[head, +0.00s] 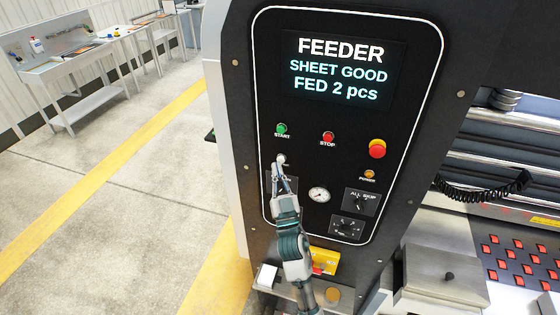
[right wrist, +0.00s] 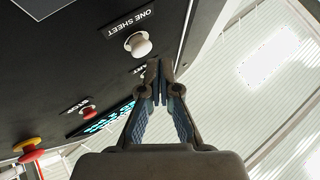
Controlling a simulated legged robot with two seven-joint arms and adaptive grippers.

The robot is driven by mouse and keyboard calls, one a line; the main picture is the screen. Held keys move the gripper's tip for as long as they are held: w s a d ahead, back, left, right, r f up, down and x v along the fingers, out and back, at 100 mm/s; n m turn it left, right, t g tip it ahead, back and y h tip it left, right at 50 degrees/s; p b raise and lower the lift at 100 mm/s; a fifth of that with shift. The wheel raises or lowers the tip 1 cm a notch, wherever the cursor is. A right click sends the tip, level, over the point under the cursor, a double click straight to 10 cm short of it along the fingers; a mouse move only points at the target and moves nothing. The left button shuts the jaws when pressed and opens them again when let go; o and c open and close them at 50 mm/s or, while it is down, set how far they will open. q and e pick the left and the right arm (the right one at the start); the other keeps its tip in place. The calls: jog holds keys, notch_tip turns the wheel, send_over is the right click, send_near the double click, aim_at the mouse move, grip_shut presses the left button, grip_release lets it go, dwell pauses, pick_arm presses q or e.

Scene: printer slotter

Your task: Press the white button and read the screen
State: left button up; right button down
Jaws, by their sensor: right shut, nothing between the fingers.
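The screen (head: 343,70) on the black control panel reads "FEEDER", "SHEET GOOD", "FED 2 pcs". The white button (head: 281,158) is at the panel's left, below the green START button; my right gripper's tips overlap its lower edge in the head view. The white button (right wrist: 138,45) also shows in the right wrist view, beside a "ONE SHEET" label. My right gripper (head: 280,174) is shut and empty. In the right wrist view its fingertips (right wrist: 159,72) are close to the button, with a small gap seen between. My left gripper is not in view.
Around the button are the green START button (head: 281,129), a red STOP button (head: 328,137), a red emergency knob (head: 377,149), a gauge (head: 318,195) and rotary switches. Machine rollers and a coiled cable (head: 470,192) are at right. Open floor lies left.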

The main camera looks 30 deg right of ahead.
jog(key=shift+d, duration=0.1)
dwell(0.3)
jog(key=shift+w+d+r, duration=0.1)
jog(key=shift+w+d, duration=0.1)
jog(key=shift+d, duration=0.05)
jog(key=shift+w+d, duration=0.4)
jog(key=shift+d, duration=0.05)
dwell(1.0)
jog(key=shift+s+a, duration=0.65)
jog(key=shift+a, duration=0.1)
